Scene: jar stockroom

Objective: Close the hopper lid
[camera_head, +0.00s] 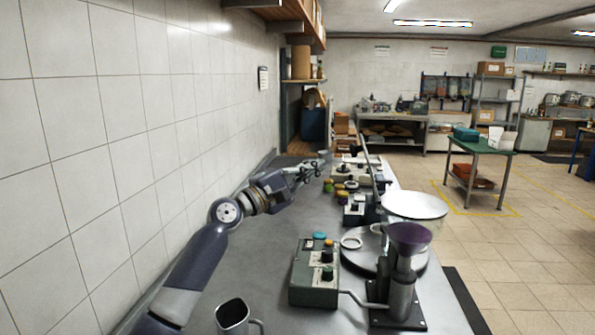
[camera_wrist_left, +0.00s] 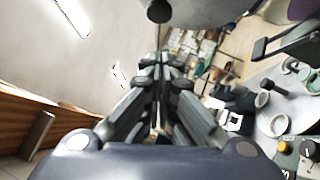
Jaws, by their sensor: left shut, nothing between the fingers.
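The hopper (camera_head: 408,238) is a purple funnel on a grey upright cylinder at the right edge of the bench. A large pale round disc (camera_head: 413,205), which looks like the lid, is just above and behind its rim; I cannot tell how it is joined. My left gripper (camera_head: 322,164) is over the far part of the bench, left of and beyond the hopper, touching neither it nor the disc. In the left wrist view its fingers (camera_wrist_left: 163,72) are together and empty. A purple edge at that view's top right may be the hopper. My right gripper is not in view.
A control box (camera_head: 315,272) with knobs stands left of the hopper, near a round turntable (camera_head: 358,262) with a white ring. A metal mug (camera_head: 233,317) is at the near edge. Jars and small devices line the far bench. A tiled wall closes the left side; the bench's left strip is clear.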

